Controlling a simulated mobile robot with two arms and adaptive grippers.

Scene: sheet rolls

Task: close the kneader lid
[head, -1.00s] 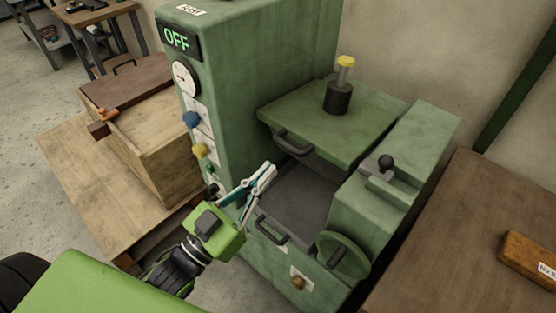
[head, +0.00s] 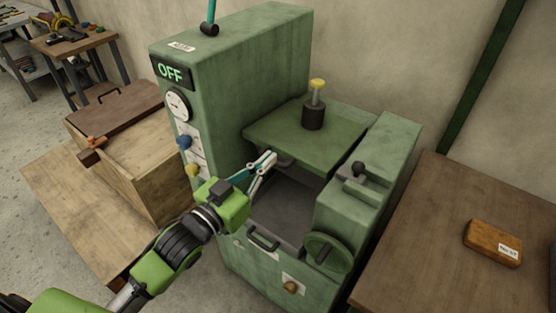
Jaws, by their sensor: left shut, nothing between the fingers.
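The kneader (head: 245,60) is a tall green machine with a dial and a display reading OFF. Its green lid (head: 300,140) stands over the chamber, leaving the dark grey chamber (head: 285,208) exposed at the front. A black cylinder with a yellow-topped rod (head: 314,112) stands on the lid. The lid's dark handle (head: 284,161) is partly hidden behind my left gripper (head: 270,162). My left gripper is shut and empty, its tips close by the handle at the lid's front left edge; I cannot tell whether they touch. My right gripper is not in view.
A green block with a black knob (head: 358,168) and a handwheel (head: 328,256) flank the chamber on the right. A brown table (head: 440,250) holds an orange-brown labelled block (head: 492,243). A wooden crate (head: 140,150) stands at left.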

